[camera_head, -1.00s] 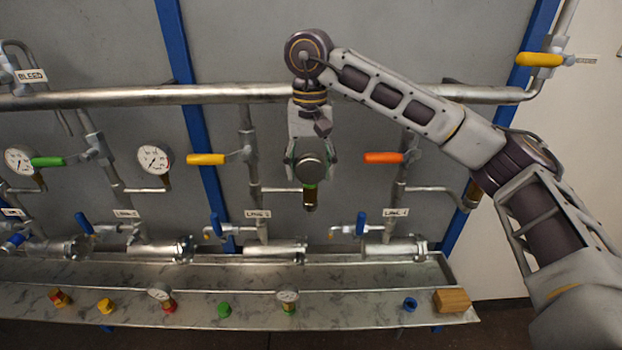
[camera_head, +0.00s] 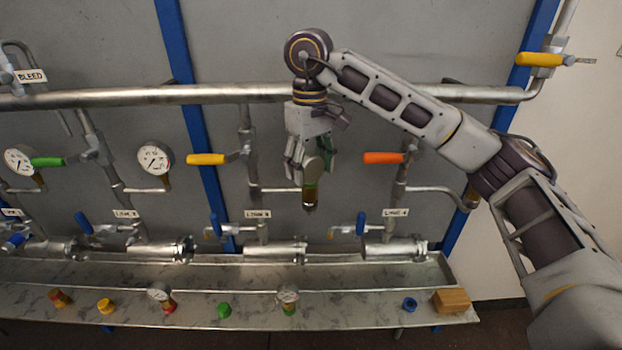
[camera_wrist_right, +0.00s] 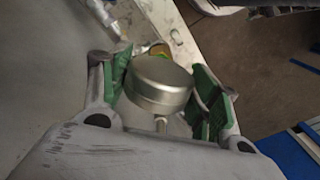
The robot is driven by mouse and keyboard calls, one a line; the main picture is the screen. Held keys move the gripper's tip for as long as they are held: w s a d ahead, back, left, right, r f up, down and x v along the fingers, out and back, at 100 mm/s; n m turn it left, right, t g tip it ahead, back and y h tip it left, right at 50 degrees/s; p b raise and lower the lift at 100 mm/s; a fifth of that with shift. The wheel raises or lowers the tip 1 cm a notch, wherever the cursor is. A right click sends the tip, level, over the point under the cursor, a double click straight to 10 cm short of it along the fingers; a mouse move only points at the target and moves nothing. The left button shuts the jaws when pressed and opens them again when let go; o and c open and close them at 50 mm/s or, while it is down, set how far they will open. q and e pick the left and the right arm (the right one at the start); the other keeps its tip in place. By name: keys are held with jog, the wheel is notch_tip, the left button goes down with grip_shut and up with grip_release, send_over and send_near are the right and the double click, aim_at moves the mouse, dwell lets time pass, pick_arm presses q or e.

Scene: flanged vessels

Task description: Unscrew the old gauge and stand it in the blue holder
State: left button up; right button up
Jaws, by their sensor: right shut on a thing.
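The old gauge (camera_head: 313,168) is a round grey-metal case above a brass fitting (camera_head: 310,197) on the middle pipe branch. In the head view its dial is not visible. My right gripper (camera_head: 311,165) comes down from above and is shut on the gauge. I cannot tell how far the thread is engaged. The blue holder (camera_head: 410,304) is a small blue cup on the tray at the right, and it looks empty. My left gripper is out of view.
On the tray (camera_head: 360,310) stand a wooden block (camera_head: 452,300), green and yellow holders, and two gauges (camera_head: 288,294) (camera_head: 160,292) in holders. An orange valve handle (camera_head: 383,158) is right of my gripper, a yellow one (camera_head: 206,159) left. A thick pipe (camera_head: 200,94) runs behind my wrist.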

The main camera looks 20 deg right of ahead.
jog(key=shift+r+n, duration=0.1)
jog(key=shift+n, duration=0.4)
jog(key=o, duration=1.2)
jog(key=shift+w, duration=0.1)
jog(key=shift+r, duration=0.1)
jog(key=shift+r, duration=5.85)
